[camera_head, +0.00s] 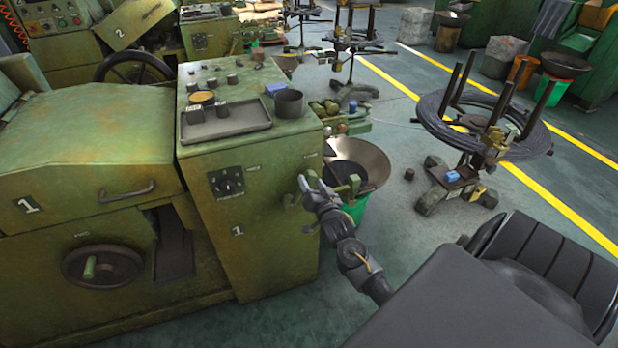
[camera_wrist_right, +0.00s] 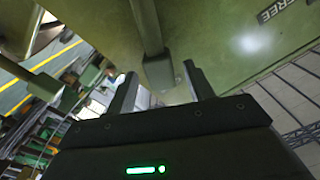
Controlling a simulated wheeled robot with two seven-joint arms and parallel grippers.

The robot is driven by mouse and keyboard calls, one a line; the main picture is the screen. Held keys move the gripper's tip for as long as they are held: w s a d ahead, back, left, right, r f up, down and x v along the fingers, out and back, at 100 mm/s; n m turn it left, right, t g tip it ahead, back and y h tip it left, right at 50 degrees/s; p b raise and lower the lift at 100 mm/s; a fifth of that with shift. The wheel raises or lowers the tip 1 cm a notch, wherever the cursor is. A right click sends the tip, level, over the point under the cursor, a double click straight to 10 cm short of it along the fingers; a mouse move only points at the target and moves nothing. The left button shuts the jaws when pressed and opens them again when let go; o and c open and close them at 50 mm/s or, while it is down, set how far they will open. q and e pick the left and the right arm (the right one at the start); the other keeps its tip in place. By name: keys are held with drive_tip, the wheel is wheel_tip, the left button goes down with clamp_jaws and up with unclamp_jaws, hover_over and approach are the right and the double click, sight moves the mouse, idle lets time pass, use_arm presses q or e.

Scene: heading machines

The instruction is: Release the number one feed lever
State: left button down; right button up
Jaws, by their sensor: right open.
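The number one machine (camera_head: 225,225) is a worn green cabinet marked 1, at the centre left of the head view. In the right wrist view a green feed lever (camera_wrist_right: 148,28) comes down from the top and ends in a thicker block. My right gripper (camera_head: 307,181) is open at the cabinet's right side; it also shows in the right wrist view (camera_wrist_right: 160,72). The lever's end appears between its two fingers, with gaps on both sides. I cannot tell whether they touch it. A FREE label (camera_wrist_right: 277,10) is on the green panel nearby. My left gripper is not in view.
A shallow metal pan (camera_head: 365,158) over a green bucket (camera_head: 355,208) stands close behind my right gripper. A wire coil stand (camera_head: 455,120) is farther right. A tray (camera_head: 226,120) and a dark cup (camera_head: 289,103) sit on the cabinet top. Floor between is open.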

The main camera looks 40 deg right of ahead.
drive_tip(key=shift+x, duration=1.45)
drive_tip(key=shift+c, duration=0.2)
clamp_jaws()
